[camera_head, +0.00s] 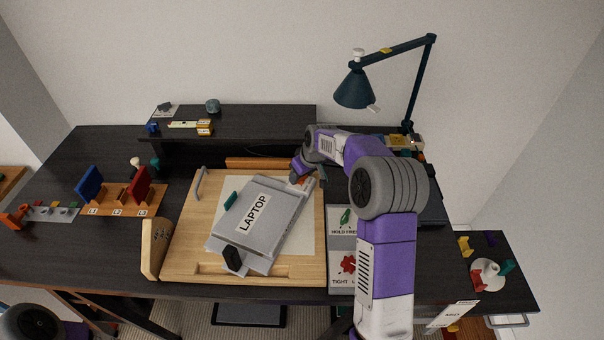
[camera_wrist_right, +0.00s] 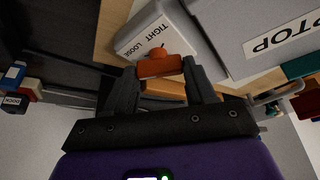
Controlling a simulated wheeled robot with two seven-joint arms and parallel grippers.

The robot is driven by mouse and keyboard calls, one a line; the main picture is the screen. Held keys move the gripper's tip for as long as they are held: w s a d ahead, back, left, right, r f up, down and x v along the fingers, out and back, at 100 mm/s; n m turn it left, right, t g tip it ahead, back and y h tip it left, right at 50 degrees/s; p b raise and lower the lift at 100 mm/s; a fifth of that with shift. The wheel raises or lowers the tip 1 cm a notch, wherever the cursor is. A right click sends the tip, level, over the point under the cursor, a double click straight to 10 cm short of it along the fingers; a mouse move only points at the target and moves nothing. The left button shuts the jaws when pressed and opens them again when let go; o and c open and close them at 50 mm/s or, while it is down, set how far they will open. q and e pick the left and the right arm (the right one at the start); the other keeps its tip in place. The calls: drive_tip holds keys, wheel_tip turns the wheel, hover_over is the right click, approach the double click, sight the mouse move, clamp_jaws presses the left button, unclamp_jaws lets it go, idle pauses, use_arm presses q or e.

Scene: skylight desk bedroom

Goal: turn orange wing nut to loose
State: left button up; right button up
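The orange wing nut (camera_wrist_right: 160,66) sits on a light grey block (camera_wrist_right: 150,38) marked TIGHT and LOOSE in the right wrist view. My right gripper (camera_wrist_right: 161,70) has one dark finger at each end of the nut, with no clear gap, and looks shut on it. The nut's exact angle against the labels is partly hidden. In the head view my right gripper (camera_head: 304,174) reaches down at the upper right corner of the grey laptop (camera_head: 255,222), with a bit of orange under it. Only part of my left arm shows at the lower left; its gripper is out of view.
The laptop lies tilted on a wooden board (camera_head: 190,245). A card (camera_head: 342,258) with HOLD and TIGHT pictures lies beside the board, partly behind my arm. An orange bar (camera_head: 258,162) lies behind the board. A lamp (camera_head: 355,88) and raised shelf (camera_head: 270,122) stand at the back.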

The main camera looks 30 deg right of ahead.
sight(308, 189)
drive_tip(key=o, duration=0.4)
drive_tip(key=shift+o, duration=0.2)
drive_tip(key=v, duration=0.7)
drive_tip(key=shift+r, duration=0.25)
drive_tip(key=shift+s, duration=0.15)
